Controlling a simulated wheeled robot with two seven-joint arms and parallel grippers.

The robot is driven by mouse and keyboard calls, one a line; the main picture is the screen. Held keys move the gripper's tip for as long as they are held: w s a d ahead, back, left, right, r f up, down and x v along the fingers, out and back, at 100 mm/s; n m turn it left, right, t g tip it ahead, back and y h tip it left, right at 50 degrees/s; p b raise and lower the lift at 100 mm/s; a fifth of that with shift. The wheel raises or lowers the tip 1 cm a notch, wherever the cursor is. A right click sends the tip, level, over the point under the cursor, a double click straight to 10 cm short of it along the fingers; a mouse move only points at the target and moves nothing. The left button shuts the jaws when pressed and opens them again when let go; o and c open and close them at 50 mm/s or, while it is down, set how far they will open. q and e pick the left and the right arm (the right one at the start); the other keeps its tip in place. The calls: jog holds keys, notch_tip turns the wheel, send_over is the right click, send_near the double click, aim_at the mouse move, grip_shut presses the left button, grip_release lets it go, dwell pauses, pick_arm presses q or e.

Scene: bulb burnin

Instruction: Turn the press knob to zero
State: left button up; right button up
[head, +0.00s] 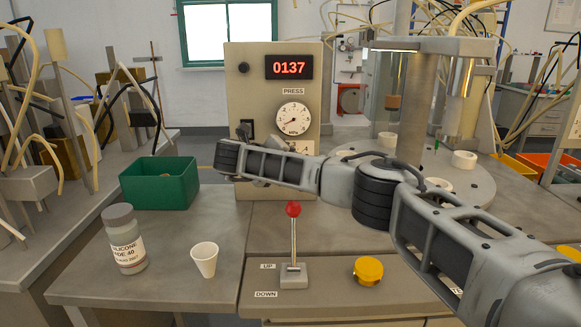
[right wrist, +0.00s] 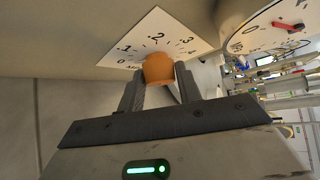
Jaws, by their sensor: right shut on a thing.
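The press knob (right wrist: 158,68) is orange-brown and sits on a white scale plate (right wrist: 140,42) marked 0, .1, .2, .3 and .4 in the right wrist view. My right gripper (right wrist: 160,84) is shut on the knob, one finger on each side. The knob's pointer is hidden, so I cannot tell its setting. In the head view my right arm crosses in front of the panel (head: 252,90) and hides the knob; a corner of the scale plate (head: 302,147) shows. My left gripper is not in view.
A red-knobbed lever (head: 293,240), a yellow knob (head: 368,270), a white cup (head: 204,260), a grey-lidded jar (head: 125,240) and a green bin (head: 160,184) stand in front.

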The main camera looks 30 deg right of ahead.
dwell(0.4)
jog(key=o, duration=1)
pick_arm(q)
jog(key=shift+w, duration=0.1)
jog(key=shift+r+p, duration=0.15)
jog(key=shift+p, duration=0.6)
pick_arm(e)
jog(key=v, duration=1.6)
jog(key=shift+f, duration=0.1)
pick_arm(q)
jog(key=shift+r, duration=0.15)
